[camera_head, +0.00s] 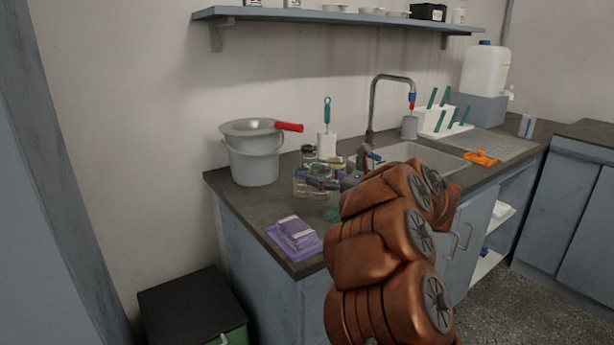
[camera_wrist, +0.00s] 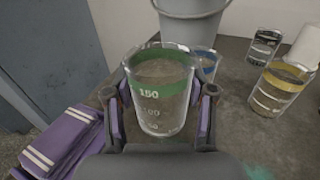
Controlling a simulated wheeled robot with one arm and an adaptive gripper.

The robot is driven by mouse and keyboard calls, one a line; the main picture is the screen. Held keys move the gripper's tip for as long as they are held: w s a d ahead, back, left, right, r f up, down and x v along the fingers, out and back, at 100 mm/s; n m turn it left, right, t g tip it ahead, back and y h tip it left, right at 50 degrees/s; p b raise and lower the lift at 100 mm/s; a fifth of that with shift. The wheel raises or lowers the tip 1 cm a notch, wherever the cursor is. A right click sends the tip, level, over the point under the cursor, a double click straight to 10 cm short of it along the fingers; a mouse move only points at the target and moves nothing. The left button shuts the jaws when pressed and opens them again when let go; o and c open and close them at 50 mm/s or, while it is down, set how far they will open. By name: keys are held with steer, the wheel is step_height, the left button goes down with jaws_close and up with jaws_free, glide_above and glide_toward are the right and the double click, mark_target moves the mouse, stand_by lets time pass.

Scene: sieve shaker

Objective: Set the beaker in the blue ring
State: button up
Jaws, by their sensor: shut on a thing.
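My gripper (camera_wrist: 160,108) is shut on a clear glass beaker (camera_wrist: 161,112) with a green band and white volume marks, the 150 mark readable. The beaker is upright between the two fingers, and I cannot tell whether its base touches the counter. Just behind it, a glass vessel with a blue band (camera_wrist: 207,60) is partly hidden. No separate blue ring on the counter can be made out. In the head view my gripper (camera_head: 322,184) is small among the glassware and partly covered by my copper-coloured arm.
A yellow-banded beaker (camera_wrist: 282,88) and a dark-banded one (camera_wrist: 265,46) stand to the right. A grey bucket (camera_head: 252,162) is behind, and purple items (camera_head: 294,234) lie near the counter's front edge. A green patch (camera_wrist: 257,172) shows on the counter. The sink (camera_head: 410,153) is to the right.

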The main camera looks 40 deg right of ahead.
steer(key=shift+s+d, duration=0.15)
steer(key=shift+s, duration=0.3)
steer(key=shift+r, duration=0.15)
